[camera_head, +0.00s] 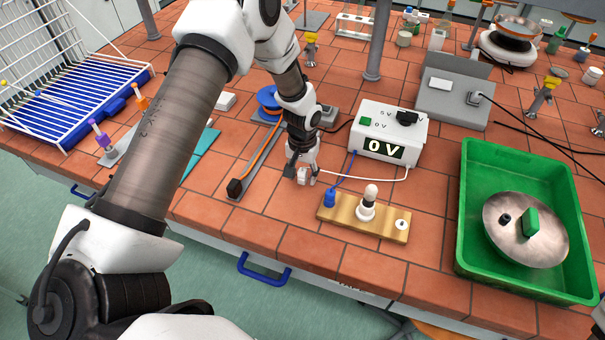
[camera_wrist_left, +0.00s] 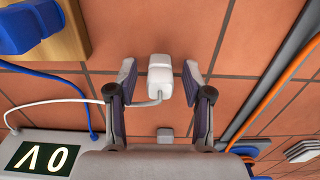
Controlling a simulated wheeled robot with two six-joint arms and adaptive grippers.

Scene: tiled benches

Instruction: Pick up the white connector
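The white connector (camera_wrist_left: 160,80) lies on the red tiles in the left wrist view, with a white cable running from it to the left. My left gripper (camera_wrist_left: 159,70) is open, with one finger on each side of the connector and a gap showing to each finger. In the head view the left gripper (camera_head: 303,172) points down at the bench in front of the white power supply (camera_head: 391,131), which reads 0 V. The connector shows there as a small white block (camera_head: 303,177) between the fingers. My right gripper is out of view.
A wooden board (camera_head: 343,214) with a bulb and a blue plug stands just right of the gripper. A green crate (camera_head: 463,220) holding a metal lid is at the right. A grey bar with an orange cable lies left of the gripper. The front tiles are clear.

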